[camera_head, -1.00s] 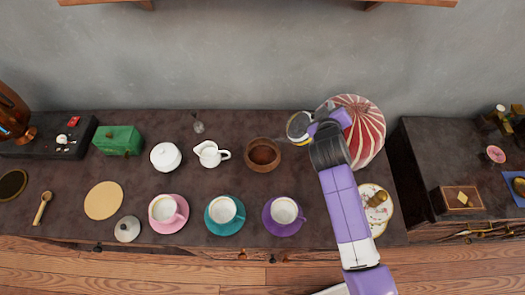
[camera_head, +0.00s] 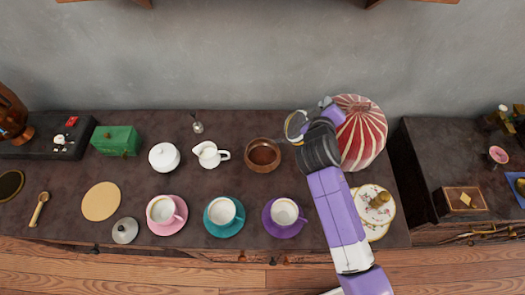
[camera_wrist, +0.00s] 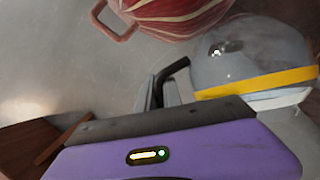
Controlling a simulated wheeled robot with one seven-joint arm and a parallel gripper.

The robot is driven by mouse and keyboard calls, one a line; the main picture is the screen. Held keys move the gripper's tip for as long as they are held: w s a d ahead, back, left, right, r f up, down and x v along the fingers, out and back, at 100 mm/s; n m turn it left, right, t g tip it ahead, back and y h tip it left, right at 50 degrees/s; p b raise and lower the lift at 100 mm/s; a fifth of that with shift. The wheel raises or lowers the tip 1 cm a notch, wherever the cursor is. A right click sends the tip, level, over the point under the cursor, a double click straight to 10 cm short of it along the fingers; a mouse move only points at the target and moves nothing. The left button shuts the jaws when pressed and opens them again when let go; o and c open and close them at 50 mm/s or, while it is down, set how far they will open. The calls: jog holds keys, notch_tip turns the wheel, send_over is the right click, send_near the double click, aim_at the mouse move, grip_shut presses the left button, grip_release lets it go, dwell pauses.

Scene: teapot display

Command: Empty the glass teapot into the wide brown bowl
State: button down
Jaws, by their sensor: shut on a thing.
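The glass teapot (camera_head: 296,126) has a yellow band and a black handle. In the head view it is held up, tilted, just right of and behind the wide brown bowl (camera_head: 262,167), with its spout side toward the bowl. My gripper (camera_wrist: 168,88) is shut on the black handle; the clear teapot body (camera_wrist: 245,60) fills the upper right of the wrist view. The bowl stands on the dark counter and looks brown inside. I cannot tell how much liquid is in the teapot or the bowl.
A red-and-white striped teapot (camera_head: 362,132) stands close right of my gripper. A white creamer (camera_head: 209,154) is left of the bowl. Cups on pink, teal and purple (camera_head: 285,231) saucers line the front.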

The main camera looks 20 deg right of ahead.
jog(key=shift+n+h, duration=0.7)
jog(key=shift+n, duration=0.1)
jog(key=shift+w+a+r+b, duration=0.15)
jog(key=shift+a+r+b, duration=0.4)
jog(key=shift+a+r, duration=1.05)
jog(key=shift+w+a+r+n+t+h+b, duration=0.15)
jog(key=shift+a+r+n+t+h+b, duration=0.35)
jog(key=shift+a+r, duration=0.5)
jog(key=w+a+n+t+h+b, duration=0.2)
jog(key=a+n+t+b, duration=0.4)
jog(key=a, duration=1.5)
jog(key=shift+w+r+n+b, duration=0.2)
jog(key=shift+r+n+b, duration=0.2)
jog(key=shift+n+b, duration=2.15)
jog(key=shift+n+p, duration=0.35)
jog(key=shift+p, duration=0.05)
